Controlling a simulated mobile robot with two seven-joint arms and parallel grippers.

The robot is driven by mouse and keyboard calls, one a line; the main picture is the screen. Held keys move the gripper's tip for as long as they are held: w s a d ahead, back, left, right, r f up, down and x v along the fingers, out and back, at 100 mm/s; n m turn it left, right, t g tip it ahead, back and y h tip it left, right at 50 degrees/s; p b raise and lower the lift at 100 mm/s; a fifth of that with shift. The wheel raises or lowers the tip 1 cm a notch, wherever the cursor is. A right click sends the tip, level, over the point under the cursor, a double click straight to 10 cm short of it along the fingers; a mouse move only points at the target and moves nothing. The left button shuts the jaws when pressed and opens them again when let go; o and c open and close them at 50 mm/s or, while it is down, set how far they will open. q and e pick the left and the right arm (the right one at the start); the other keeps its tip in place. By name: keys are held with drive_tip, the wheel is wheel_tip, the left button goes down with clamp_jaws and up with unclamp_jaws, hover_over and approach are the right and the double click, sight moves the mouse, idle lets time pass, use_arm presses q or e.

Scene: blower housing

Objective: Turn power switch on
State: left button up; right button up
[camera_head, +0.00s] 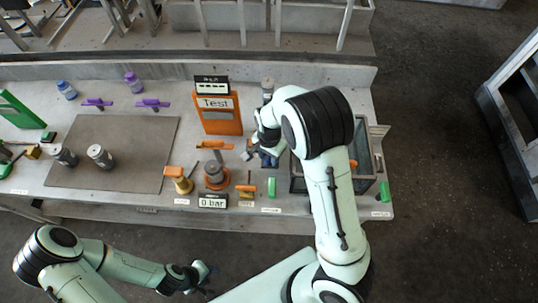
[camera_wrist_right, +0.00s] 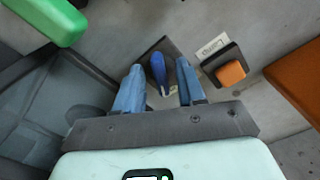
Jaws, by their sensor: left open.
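In the right wrist view a blue lever-like switch (camera_wrist_right: 158,70) stands on a dark plate. I read no power label on it, so I cannot confirm that it is the power switch. My right gripper (camera_wrist_right: 158,78) has its two blue fingers apart, one on each side of the blue lever, with visible gaps. In the head view my right gripper (camera_head: 264,155) is over the table, right of the orange Test panel (camera_head: 222,115), and my arm partly hides that spot. My left gripper (camera_head: 203,274) is open and empty in front of the table.
An orange button (camera_wrist_right: 231,73) beside a "Lamp" label (camera_wrist_right: 212,47) sits right of the lever. A green part (camera_head: 271,187) lies in front of my right gripper. A "0 bar" display (camera_head: 213,201) stands near the front edge.

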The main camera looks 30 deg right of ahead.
sight(269, 158)
drive_tip(key=shift+r, duration=0.15)
use_arm(q)
drive_tip(key=shift+w+r+p, duration=0.85)
drive_tip(key=shift+w+r, duration=0.25)
drive_tip(key=shift+w, duration=0.1)
use_arm(e)
wheel_tip(269, 158, up, 13)
